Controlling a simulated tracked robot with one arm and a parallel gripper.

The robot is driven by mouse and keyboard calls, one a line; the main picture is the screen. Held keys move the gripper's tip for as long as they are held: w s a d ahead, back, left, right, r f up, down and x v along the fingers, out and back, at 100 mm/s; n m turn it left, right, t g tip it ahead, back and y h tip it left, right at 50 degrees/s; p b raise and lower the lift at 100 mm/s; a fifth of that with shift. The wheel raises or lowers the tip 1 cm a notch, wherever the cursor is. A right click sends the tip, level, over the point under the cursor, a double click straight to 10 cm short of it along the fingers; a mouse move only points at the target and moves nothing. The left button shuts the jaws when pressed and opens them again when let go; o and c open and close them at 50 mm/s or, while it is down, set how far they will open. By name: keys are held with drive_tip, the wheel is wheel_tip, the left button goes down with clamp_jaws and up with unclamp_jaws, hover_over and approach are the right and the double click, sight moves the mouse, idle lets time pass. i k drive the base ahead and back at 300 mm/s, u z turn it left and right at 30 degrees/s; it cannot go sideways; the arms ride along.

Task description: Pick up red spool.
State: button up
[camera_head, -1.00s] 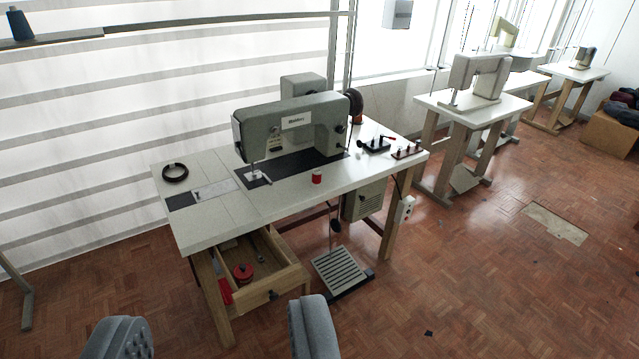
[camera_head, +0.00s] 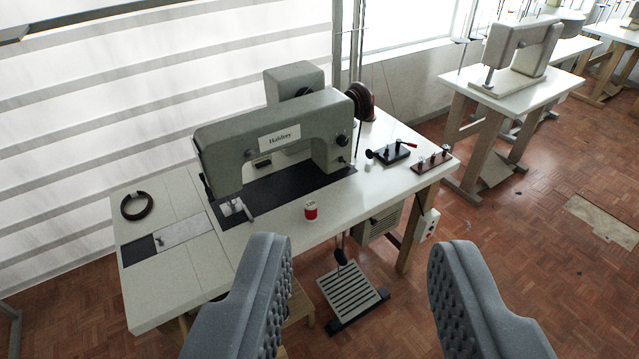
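A small red spool (camera_head: 311,211) with a white top stands upright on the white sewing table (camera_head: 180,281), near its front edge and in front of the sewing machine. My gripper (camera_head: 350,243) is open and empty. Its two grey padded fingers are wide apart in the lower part of the view, nearer to me than the table. The spool shows above the gap between the fingers, toward the left finger, and nothing covers it.
The grey sewing machine (camera_head: 285,138) stands close behind the spool. A dark ring (camera_head: 136,206) lies at the table's left. A black device (camera_head: 391,153) and a dark red rack (camera_head: 432,163) sit at the right end. A pedal (camera_head: 350,288) is on the floor below.

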sight(310, 206)
drive_tip(key=u, duration=0.4)
drive_tip(key=i, duration=1.15)
drive_tip(key=u, duration=0.65)
